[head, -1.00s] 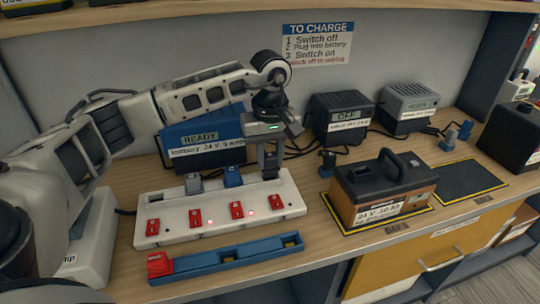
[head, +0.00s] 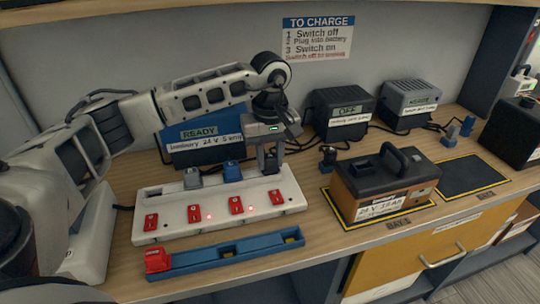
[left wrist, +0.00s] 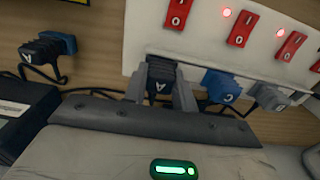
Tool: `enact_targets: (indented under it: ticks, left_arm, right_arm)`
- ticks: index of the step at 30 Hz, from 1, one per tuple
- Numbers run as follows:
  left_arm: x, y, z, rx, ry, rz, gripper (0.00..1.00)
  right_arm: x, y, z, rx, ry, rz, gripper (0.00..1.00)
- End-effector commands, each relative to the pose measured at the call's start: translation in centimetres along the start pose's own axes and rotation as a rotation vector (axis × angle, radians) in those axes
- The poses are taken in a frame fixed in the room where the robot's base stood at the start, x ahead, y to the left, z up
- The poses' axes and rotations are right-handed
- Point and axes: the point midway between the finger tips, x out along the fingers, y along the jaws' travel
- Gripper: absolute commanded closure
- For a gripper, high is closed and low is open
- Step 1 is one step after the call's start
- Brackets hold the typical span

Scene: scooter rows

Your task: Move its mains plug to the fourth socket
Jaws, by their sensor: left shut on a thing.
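My left gripper (head: 270,160) reaches down at the right end of the white socket strip (head: 215,231). A grey plug (head: 192,178) and a blue plug (head: 232,172) marked C sit in the two middle sockets. The leftmost socket (head: 153,193) looks empty. The middle switches have red lights lit; the outer two show none. My right gripper is out of view.
A blue rail (head: 225,255) lies in front. The right mat (head: 472,177) is empty.

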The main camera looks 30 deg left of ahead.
Motion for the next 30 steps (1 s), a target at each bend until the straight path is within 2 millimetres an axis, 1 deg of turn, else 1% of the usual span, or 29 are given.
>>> enact_targets:
  ticks: [3, 4, 5, 6, 7, 18, 20, 21, 23, 30]
  left_arm:
    - [0.3, 0.0, 0.0, 0.000, 0.000, 0.000, 0.97]
    - [0.3, 0.0, 0.0, 0.000, 0.000, 0.000, 0.70]
    - [0.2, 0.0, 0.0, 0.000, 0.000, 0.000, 0.62]
    - [0.2, 0.0, 0.0, 0.000, 0.000, 0.000, 0.51]
    - [0.2, 0.0, 0.0, 0.000, 0.000, 0.000, 0.48]
    - [0.2, 0.0, 0.0, 0.000, 0.000, 0.000, 0.48]
    - [0.2, 0.0, 0.0, 0.000, 0.000, 0.000, 0.48]
    - [-0.6, 0.1, -0.1, 0.000, 0.002, 0.004, 0.48]
    - [-1.8, 0.1, -0.1, 0.000, 0.003, 0.005, 0.48]
    - [-7.8, 0.1, 0.0, 0.000, 0.003, 0.005, 0.48]
  right_arm:
    - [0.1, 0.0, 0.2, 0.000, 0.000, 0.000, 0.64]
    - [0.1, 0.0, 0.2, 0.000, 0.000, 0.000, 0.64]
    - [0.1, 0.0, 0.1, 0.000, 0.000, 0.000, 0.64]
    - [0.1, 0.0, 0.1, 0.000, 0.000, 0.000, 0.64]
    - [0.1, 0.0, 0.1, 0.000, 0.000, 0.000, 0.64]
    - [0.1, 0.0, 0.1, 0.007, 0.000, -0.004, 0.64]
    - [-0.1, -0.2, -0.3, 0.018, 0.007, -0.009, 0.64]
    - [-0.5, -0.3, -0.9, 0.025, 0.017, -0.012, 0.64]
    - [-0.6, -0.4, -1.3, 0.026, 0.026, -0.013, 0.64]
    - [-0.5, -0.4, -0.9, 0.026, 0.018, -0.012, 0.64]
